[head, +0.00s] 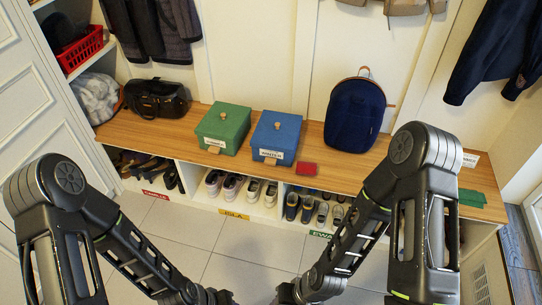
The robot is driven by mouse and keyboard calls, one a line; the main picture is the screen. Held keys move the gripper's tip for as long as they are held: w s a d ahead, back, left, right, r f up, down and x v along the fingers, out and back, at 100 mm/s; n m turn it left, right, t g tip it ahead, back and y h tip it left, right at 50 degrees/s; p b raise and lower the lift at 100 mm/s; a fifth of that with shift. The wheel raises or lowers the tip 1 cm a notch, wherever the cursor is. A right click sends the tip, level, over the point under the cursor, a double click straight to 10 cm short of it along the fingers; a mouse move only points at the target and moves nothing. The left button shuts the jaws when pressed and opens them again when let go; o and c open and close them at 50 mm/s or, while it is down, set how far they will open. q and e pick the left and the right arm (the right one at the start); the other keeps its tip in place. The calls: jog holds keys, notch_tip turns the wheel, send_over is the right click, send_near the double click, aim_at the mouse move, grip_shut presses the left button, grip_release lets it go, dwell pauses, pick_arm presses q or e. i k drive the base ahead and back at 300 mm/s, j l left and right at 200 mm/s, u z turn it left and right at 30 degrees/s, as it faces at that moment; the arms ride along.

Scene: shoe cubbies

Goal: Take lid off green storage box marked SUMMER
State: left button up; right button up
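A green storage box (231,141) stands on the wooden bench top, left of the middle. Its green lid (224,122) is on and has a small round wooden knob (223,116). A pale label (214,143) is on its front; I cannot read the word surely. A small tan piece (213,150) shows at the front of the box. My two arms reach down to the bottom edge of the head view, well in front of the bench. Neither gripper's fingers can be seen.
A blue lidded box (277,135), labelled, stands close on the right of the green one. A navy backpack (354,114), a red item (307,168) and a black bag (155,98) are on the bench (185,136). Shoes fill the cubbies below. Tiled floor (180,222) lies in front.

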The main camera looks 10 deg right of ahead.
aim_at(224, 121)
jog(key=z, duration=0.2)
jog(key=i+j+z, duration=0.2)
jog(key=z, duration=0.15)
jog(key=i+j+z, duration=0.45)
jog(key=j+z, duration=0.25)
jog(key=i+j, duration=0.15)
jog(key=j, duration=0.15)
jog(key=i+j, duration=0.2)
jog(key=j, duration=0.15)
jog(key=i+j, duration=0.15)
jog(key=j, duration=0.15)
jog(key=z, duration=0.05)
